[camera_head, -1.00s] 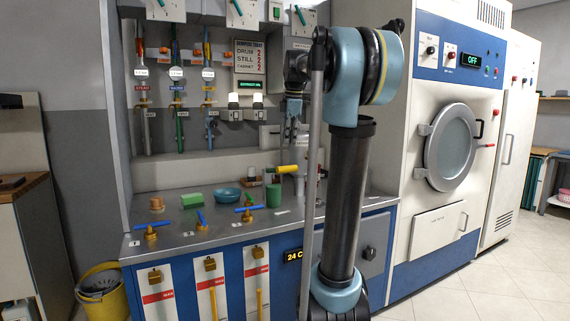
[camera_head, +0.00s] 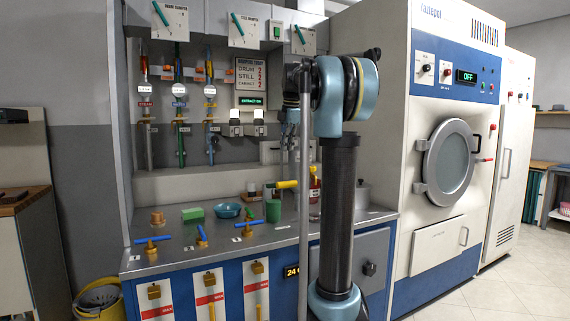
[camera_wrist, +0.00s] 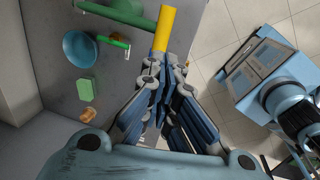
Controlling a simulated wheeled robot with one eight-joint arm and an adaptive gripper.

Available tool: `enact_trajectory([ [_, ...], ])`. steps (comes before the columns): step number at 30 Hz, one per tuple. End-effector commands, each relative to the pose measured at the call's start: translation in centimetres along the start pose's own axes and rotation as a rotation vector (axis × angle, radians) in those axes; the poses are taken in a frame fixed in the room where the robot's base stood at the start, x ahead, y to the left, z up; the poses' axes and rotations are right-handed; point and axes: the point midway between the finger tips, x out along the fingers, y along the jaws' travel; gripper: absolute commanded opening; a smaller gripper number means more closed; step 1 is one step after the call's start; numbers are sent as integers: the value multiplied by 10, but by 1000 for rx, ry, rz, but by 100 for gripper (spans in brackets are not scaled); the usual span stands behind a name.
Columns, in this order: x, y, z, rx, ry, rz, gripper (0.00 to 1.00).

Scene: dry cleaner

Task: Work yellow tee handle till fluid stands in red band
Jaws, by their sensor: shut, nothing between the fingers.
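In the wrist view the yellow handle (camera_wrist: 165,28) lies just past my fingertips. My gripper (camera_wrist: 165,75) is shut and empty, pointing toward the handle; I see no clear contact. In the head view my arm partly hides the gripper. Red bands mark white panels on the counter front, such as the middle panel (camera_head: 210,299), with yellow vertical strips below some bands. I cannot read a fluid level.
A blue bowl (camera_head: 227,211), a green block (camera_head: 192,213) and several blue-handled taps, such as the left one (camera_head: 152,241), are on the counter. A bottle (camera_head: 314,185) stands behind my arm. A yellow bucket (camera_head: 97,300) is on the floor at left.

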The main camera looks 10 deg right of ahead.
Motion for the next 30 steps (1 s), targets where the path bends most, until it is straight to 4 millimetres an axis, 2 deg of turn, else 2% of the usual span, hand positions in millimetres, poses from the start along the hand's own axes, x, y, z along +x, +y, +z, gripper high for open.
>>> enact_trajectory([
  [18,102,0,0,0,0,0,0],
  [24,124,0,0,0,0,0,0],
  [30,132,0,0,0,0,0,0],
])
